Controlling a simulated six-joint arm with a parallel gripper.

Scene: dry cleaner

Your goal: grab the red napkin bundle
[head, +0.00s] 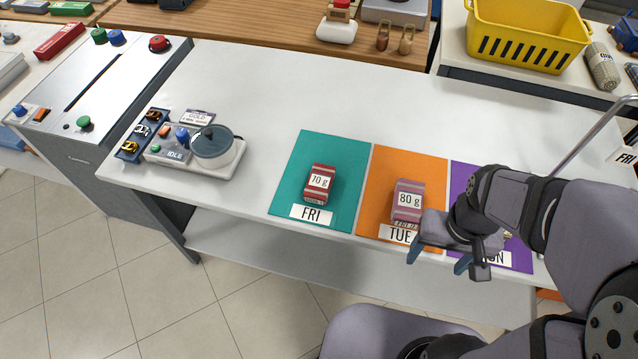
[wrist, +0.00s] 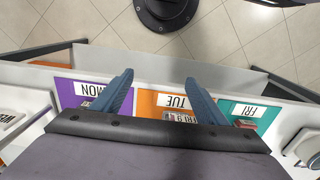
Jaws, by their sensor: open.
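The red napkin bundle (head: 320,184) is a small dark red block with a "70 g" label, lying on the teal FRI mat (head: 285,190). A pinkish bundle (head: 408,200) with an "80 g" label lies on the orange TUE mat (head: 377,185). My gripper (head: 438,259) is open and empty, near the table's front edge by the TUE and purple mats, right of the red bundle. In the wrist view its two blue fingers (wrist: 158,98) are spread apart over the orange mat.
The purple mat (head: 464,176) is partly covered by my arm. A grey device with a round pan (head: 213,146) stands on the left of the white table (head: 290,95). A yellow basket (head: 530,35) stands at the back right. The table behind the mats is clear.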

